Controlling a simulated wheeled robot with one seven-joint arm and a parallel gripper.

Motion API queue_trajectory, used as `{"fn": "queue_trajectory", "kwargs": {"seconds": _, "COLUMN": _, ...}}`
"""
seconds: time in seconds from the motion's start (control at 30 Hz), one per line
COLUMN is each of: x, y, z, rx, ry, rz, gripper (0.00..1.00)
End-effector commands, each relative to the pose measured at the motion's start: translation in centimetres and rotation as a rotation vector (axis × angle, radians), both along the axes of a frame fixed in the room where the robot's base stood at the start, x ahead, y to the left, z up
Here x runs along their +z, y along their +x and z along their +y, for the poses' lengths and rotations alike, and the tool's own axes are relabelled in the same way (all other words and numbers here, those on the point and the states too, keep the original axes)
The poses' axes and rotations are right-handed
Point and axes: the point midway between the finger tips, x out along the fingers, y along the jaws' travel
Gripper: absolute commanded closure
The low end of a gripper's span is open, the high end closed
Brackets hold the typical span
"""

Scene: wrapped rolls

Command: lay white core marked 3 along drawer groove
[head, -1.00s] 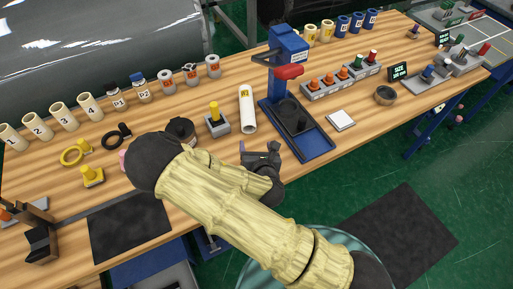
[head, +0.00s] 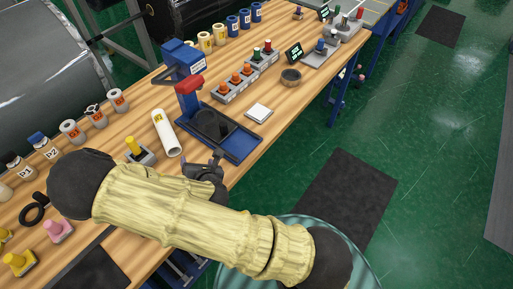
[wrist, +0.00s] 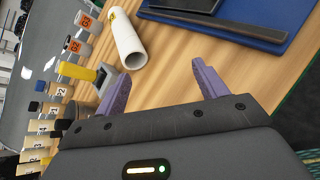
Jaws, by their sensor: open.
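The white cores stand in a row in the wrist view. The one that seems to be marked 3 (wrist: 38,142) is small at the lower left, and its number is hard to read. In the head view only a sliver of one pale core (head: 5,192) shows at the left edge. My gripper (wrist: 160,68) is open and empty, with two purple fingers apart over the bench; it also shows in the head view (head: 216,160), partly behind my arm. It is well away from the row of cores. I cannot make out a drawer groove in either view.
A white tube with a yellow label (head: 166,134) lies near my gripper, beside a yellow-topped post (head: 134,147). A blue press stand (head: 220,128) is behind my gripper. A pink post (head: 57,230) and black rings (head: 35,208) are at the left.

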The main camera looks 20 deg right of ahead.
Motion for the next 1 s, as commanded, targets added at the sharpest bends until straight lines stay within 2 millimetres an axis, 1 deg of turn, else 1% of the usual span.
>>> {"fn": "queue_trajectory", "kwargs": {"seconds": 0.03, "x": 0.3, "y": 0.3, "z": -1.4, "rx": -0.116, "ry": 0.104, "rz": 0.058, "gripper": 0.28}}
{"fn": "queue_trajectory", "kwargs": {"seconds": 0.1, "x": 0.3, "y": 0.2, "z": -3.1, "rx": -0.282, "ry": 0.253, "rz": 0.148, "gripper": 0.28}}
{"fn": "queue_trajectory", "kwargs": {"seconds": 0.23, "x": 1.0, "y": -0.3, "z": -5.7, "rx": -0.587, "ry": 0.522, "rz": 0.289, "gripper": 0.28}}
{"fn": "queue_trajectory", "kwargs": {"seconds": 0.37, "x": 2.5, "y": -1.3, "z": -7.8, "rx": -0.879, "ry": 0.776, "rz": 0.4, "gripper": 0.28}}
{"fn": "queue_trajectory", "kwargs": {"seconds": 0.47, "x": 4.0, "y": -2.3, "z": -9.3, "rx": -1.098, "ry": 0.954, "rz": 0.464, "gripper": 0.28}}
{"fn": "queue_trajectory", "kwargs": {"seconds": 0.57, "x": 6.0, "y": -3.4, "z": -10.7, "rx": -1.31, "ry": 1.117, "rz": 0.509, "gripper": 0.28}}
{"fn": "queue_trajectory", "kwargs": {"seconds": 0.7, "x": 9.2, "y": -5.4, "z": -12.8, "rx": -1.601, "ry": 1.316, "rz": 0.537, "gripper": 0.28}}
{"fn": "queue_trajectory", "kwargs": {"seconds": 0.77, "x": 10.6, "y": -6.4, "z": -13.8, "rx": -1.723, "ry": 1.392, "rz": 0.533, "gripper": 0.28}}
{"fn": "queue_trajectory", "kwargs": {"seconds": 0.9, "x": 13.8, "y": -9.2, "z": -15.9, "rx": -1.997, "ry": 1.535, "rz": 0.485, "gripper": 0.28}}
{"fn": "queue_trajectory", "kwargs": {"seconds": 1.0, "x": 15.2, "y": -10.8, "z": -16.9, "rx": -2.138, "ry": 1.596, "rz": 0.435, "gripper": 0.28}}
